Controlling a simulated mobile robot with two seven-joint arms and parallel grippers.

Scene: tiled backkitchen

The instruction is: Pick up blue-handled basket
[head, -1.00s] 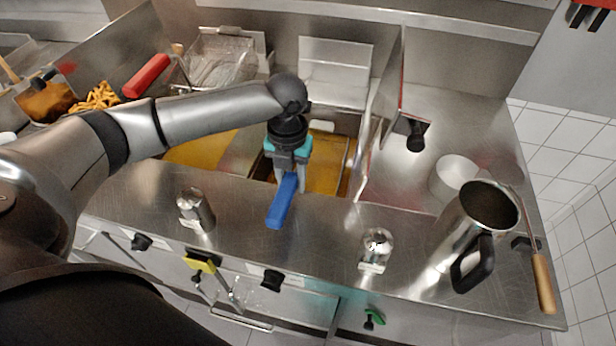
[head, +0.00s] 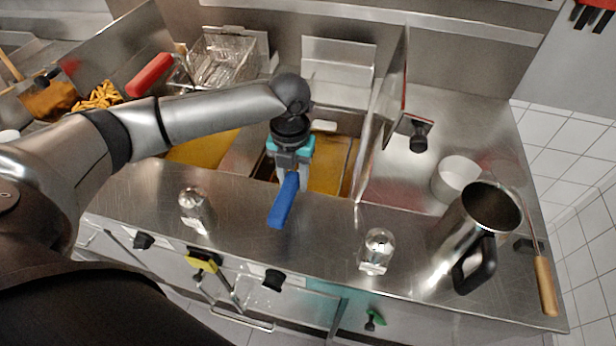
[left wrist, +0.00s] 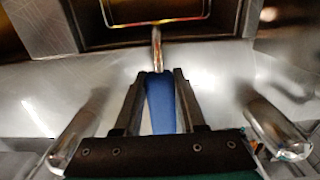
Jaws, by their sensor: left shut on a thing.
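The blue handle (head: 283,205) of the basket sticks out over the steel counter front, in front of the fryer wells. In the left wrist view the blue handle (left wrist: 161,105) lies between the two fingers, and its metal rod leads to the basket frame (left wrist: 157,38) in the well. My left gripper (head: 291,177) comes down from above and is shut on the handle near its rod end. It also shows in the left wrist view (left wrist: 158,78). The basket body is mostly hidden by my arm and the well. My right gripper is not in view.
A shaker (head: 194,208) stands left of the handle and another shaker (head: 377,250) stands to the right. A tall steel pitcher (head: 462,230) and a white bowl (head: 455,178) are farther right. A red-handled basket (head: 150,75) is at the back left, behind my arm.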

